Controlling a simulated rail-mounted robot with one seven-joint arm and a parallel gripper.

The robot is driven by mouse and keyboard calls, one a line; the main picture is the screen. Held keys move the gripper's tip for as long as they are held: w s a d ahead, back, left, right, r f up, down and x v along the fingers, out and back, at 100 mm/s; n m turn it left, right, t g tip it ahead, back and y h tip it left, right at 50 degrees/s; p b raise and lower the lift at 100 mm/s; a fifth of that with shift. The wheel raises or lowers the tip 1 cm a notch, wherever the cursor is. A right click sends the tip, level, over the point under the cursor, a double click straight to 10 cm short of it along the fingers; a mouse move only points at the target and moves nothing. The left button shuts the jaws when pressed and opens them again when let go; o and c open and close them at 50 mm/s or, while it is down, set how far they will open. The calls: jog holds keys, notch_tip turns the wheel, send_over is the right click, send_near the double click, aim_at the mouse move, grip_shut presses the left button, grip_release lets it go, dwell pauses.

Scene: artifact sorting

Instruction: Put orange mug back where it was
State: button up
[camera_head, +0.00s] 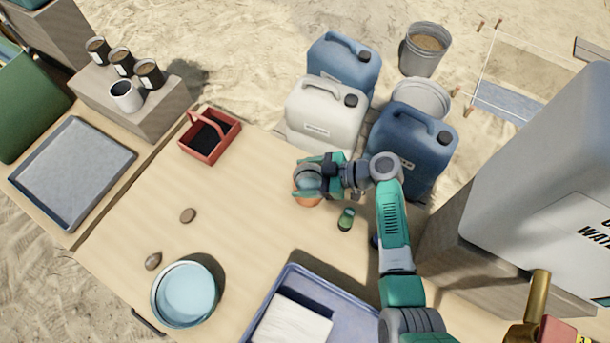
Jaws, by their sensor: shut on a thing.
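The orange mug (306,199) is at the back right part of the wooden table, partly hidden under my gripper. My gripper (309,178) reaches in from the right and is shut on the mug. Its teal fingers lie on either side of the mug, whose orange body shows below and left of them. I cannot tell whether the mug touches the table or hangs just above it.
A small green object (346,219) stands close by, below right. Jerrycans (325,114) stand behind. A red caddy (209,135), stones (188,215), a blue basin (185,294) and a blue tray (284,282) surround clear table. A white mug (126,96) stands on a block (150,122).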

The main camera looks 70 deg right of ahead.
jog(key=o, duration=1.8)
jog(key=shift+o, duration=0.2)
jog(key=shift+r, duration=0.1)
jog(key=p+v, duration=0.1)
jog(key=v, duration=0.4)
jog(key=shift+s+r, duration=0.1)
jog(key=shift+s, duration=0.15)
